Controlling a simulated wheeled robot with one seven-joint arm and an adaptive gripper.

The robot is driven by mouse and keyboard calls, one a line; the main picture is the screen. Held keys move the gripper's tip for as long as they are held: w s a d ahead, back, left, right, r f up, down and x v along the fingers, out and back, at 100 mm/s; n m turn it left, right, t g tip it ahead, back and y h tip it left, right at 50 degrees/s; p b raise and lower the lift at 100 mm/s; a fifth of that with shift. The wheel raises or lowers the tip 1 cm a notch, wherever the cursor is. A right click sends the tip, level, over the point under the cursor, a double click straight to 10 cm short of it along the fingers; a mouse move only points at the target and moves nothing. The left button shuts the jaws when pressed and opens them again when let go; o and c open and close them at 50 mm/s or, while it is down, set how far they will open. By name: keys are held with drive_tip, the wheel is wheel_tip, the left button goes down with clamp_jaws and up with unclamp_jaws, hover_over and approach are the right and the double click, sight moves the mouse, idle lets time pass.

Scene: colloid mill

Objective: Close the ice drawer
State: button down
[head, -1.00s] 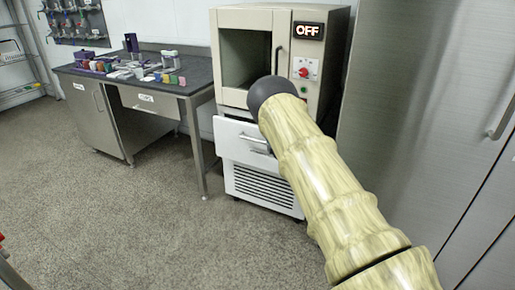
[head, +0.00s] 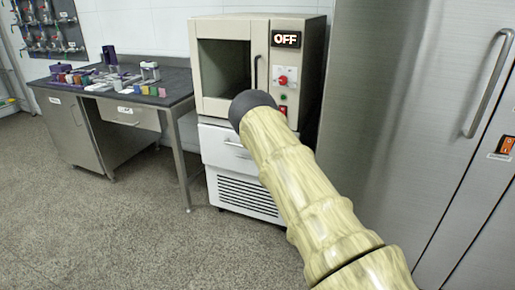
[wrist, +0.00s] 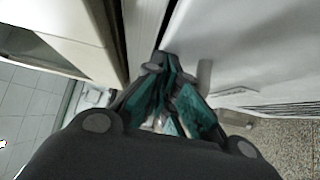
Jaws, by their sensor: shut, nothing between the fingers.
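The ice drawer (head: 222,160) is the white front below the beige machine, with a pale handle (head: 236,147) across it. In the head view its front looks nearly flush with the grille panel below. I cannot tell if it is fully shut. In the wrist view the white drawer front (wrist: 245,50) fills the upper right, close to my fingers. My gripper (wrist: 166,92) is shut and empty, its teal pads together near the drawer's edge. I cannot tell if it touches. In the head view my own arm hides the gripper and the drawer's right part.
The beige machine (head: 225,24) above has a dark window and an OFF display (head: 286,39). A dark-topped bench (head: 180,92) with small coloured items stands to the left. A tall steel cabinet (head: 400,110) stands close on the right. The floor at front left is clear.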

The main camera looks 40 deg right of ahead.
drive_tip(key=w+a+p+v, duration=0.1)
drive_tip(key=a+p+v, duration=0.15)
drive_tip(key=v, duration=1.05)
drive_tip(key=s+a+f+m+g, duration=0.3)
drive_tip(key=s+a+f+m, duration=0.15)
drive_tip(key=s+f, duration=0.4)
drive_tip(key=s+a+f+m+g, duration=0.3)
drive_tip(key=s+a+f, duration=0.35)
drive_tip(key=f, duration=0.35)
drive_tip(key=s+a+f+m+g+y, duration=0.1)
drive_tip(key=s+a+f+m+g, duration=0.15)
drive_tip(key=s+a, duration=0.4)
drive_tip(key=s+a+f+m+g, duration=0.1)
drive_tip(key=s+a+f+g, duration=0.2)
drive_tip(key=s, duration=0.6)
drive_tip(key=s+a+f+m+g+y, duration=0.1)
drive_tip(key=s+a+f+m, duration=0.1)
drive_tip(key=s+a+f, duration=0.4)
drive_tip(key=s+a+r+m+g+y, duration=0.1)
drive_tip(key=s+a+m+g, duration=0.3)
drive_tip(key=s, duration=0.7)
drive_tip(key=s+a+r+n+g+y, duration=0.1)
drive_tip(key=s+a, duration=0.5)
drive_tip(key=s, duration=0.5)
wheel_tip(320, 180, up, 18)
drive_tip(key=p, duration=1.7)
drive_tip(key=shift+w+d, duration=0.15)
drive_tip(key=shift+w, duration=0.3)
